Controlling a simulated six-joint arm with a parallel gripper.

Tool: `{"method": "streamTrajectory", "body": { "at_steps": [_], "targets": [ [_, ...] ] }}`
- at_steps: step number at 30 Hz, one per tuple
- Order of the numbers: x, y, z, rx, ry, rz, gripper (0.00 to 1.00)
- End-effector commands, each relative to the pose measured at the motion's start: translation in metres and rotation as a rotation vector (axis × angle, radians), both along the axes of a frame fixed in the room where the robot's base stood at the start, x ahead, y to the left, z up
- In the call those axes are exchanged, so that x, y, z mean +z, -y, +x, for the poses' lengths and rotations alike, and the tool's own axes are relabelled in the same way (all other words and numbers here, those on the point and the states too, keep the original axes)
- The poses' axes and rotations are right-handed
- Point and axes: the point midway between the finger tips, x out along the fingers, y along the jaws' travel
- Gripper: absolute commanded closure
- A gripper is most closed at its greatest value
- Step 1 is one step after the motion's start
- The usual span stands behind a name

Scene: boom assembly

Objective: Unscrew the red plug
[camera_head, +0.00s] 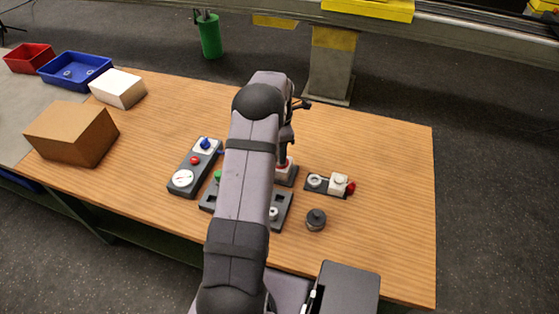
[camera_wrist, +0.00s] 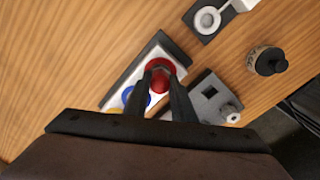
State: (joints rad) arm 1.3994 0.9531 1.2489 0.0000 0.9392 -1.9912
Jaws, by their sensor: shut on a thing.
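The red plug (camera_wrist: 160,74) shows in the wrist view as a round red piece on a white-topped dark block (camera_wrist: 148,68). The two dark fingers of my gripper (camera_wrist: 161,70) are shut on it, one on each side. A blue ring and a yellow ring lie on the same white top, partly hidden by my gripper. In the head view, my gripper (camera_head: 284,160) points down onto this block (camera_head: 289,173). There the arm hides much of the block, and only a little red shows under the fingers.
Close by are a dark base (camera_head: 281,208), a panel with a dial (camera_head: 182,178), a valve piece (camera_head: 338,184) and a black round knob (camera_head: 316,219). A brown box (camera_head: 72,133), a white box and bins stand at the left. The table's right side is clear.

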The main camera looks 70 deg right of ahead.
Motion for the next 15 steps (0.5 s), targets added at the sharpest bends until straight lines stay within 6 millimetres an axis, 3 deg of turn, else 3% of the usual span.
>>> {"method": "streamTrajectory", "body": {
  "at_steps": [9, 15],
  "targets": [
    [0.0012, 0.0002, 0.0000, 0.366, 0.000, -0.001, 1.00],
    [0.0011, 0.0002, 0.0000, 0.456, 0.000, 0.000, 1.00]
  ]
}}
